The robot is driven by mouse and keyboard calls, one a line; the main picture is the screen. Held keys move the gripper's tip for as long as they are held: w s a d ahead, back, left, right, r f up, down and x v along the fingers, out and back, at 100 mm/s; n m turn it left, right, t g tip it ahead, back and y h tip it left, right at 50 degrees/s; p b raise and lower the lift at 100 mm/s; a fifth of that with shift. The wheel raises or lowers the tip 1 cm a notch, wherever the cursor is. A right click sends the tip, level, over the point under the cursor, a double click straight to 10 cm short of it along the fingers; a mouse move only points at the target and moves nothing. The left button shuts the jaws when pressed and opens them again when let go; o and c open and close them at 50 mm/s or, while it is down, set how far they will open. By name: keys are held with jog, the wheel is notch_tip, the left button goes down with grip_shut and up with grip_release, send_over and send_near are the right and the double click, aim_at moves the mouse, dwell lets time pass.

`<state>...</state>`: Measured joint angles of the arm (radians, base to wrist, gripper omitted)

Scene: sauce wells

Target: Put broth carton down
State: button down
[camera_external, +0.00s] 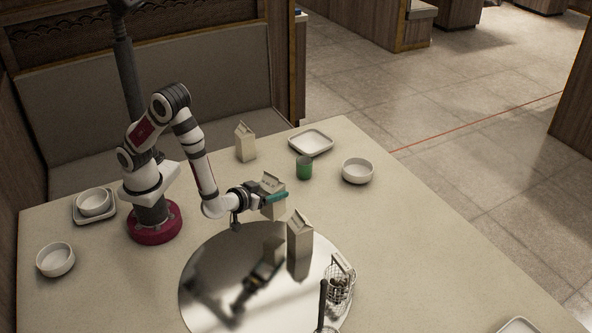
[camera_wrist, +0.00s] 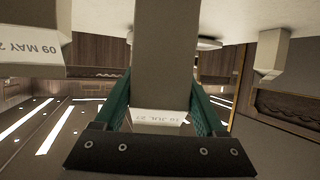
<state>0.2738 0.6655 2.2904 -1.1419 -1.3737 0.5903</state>
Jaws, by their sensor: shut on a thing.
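My gripper (camera_external: 274,197), with green fingers, is shut on a pale gable-top carton (camera_external: 271,209). The carton is upright and appears to be held just above the back edge of the round glossy turntable (camera_external: 215,265). In the wrist view the held carton (camera_wrist: 163,50) fills the middle between the two green fingers (camera_wrist: 160,100), with a date reading about "16 JUL 27" on its top. A second carton (camera_external: 300,240) stands on the turntable, close to the right of the held one. A third carton (camera_external: 245,142) stands at the back of the table.
A green cup (camera_external: 304,168), a white bowl (camera_external: 357,171) and a square plate (camera_external: 311,136) are behind and right. A wire caddy (camera_external: 341,283) stands at the turntable's right side. More bowls (camera_external: 56,260) are at left. The turntable's left part is clear.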

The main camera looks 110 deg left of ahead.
jog(key=a+f, duration=0.1)
jog(key=a, duration=0.2)
jog(key=shift+w+f, duration=0.2)
jog(key=shift+f, duration=0.15)
notch_tip(320, 180, down, 4)
jog(key=shift+f, duration=0.1)
grip_release()
jog(key=shift+f, duration=0.1)
